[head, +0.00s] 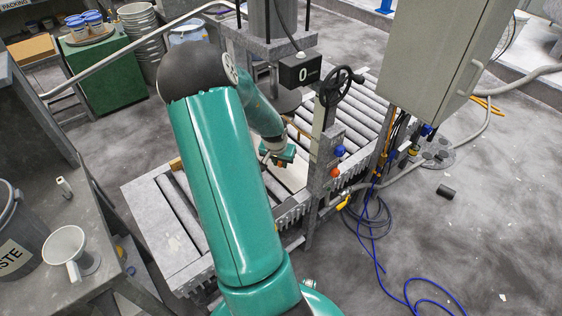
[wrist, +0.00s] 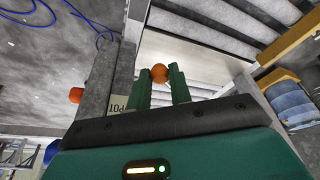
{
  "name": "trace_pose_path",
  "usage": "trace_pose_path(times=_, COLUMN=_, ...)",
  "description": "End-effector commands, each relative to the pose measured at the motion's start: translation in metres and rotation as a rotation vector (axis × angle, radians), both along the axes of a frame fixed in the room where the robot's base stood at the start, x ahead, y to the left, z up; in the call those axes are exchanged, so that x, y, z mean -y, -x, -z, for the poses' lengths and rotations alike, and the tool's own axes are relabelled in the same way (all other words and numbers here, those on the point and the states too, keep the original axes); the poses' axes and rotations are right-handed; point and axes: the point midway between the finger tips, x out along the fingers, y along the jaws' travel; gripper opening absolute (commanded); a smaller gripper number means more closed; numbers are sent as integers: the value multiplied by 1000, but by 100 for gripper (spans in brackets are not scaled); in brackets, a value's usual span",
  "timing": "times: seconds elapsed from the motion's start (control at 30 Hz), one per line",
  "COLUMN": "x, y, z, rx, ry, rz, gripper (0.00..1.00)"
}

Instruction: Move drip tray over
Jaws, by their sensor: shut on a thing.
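The drip tray appears to be the flat, pale plate (head: 290,172) lying over the rollers beneath the press. In the wrist view the pale plate (wrist: 190,55) lies just beyond my fingertips. My gripper (wrist: 160,74) is shut on an orange round knob (wrist: 159,72), which sits between the two green fingers at the plate's near edge. In the head view my gripper (head: 282,156) is low over the roller bed, and my arm partly hides the plate and the rollers.
A blue knob (head: 338,151) stands on the press post right of my gripper. Rollers (head: 345,115) run behind. A grey cabinet (head: 435,60) hangs at right. A blue hose (head: 380,255) lies on the floor.

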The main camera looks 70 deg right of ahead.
Motion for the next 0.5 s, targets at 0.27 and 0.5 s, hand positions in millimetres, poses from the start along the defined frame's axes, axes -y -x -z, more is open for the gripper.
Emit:
trace_pose_path(times=0.27, x=-4, y=-14, z=0, rx=0, ry=0, rz=-4, gripper=8)
trace_pose_path(times=0.5, x=-9, y=-29, z=0, rx=0, ry=0, rz=-2, gripper=8)
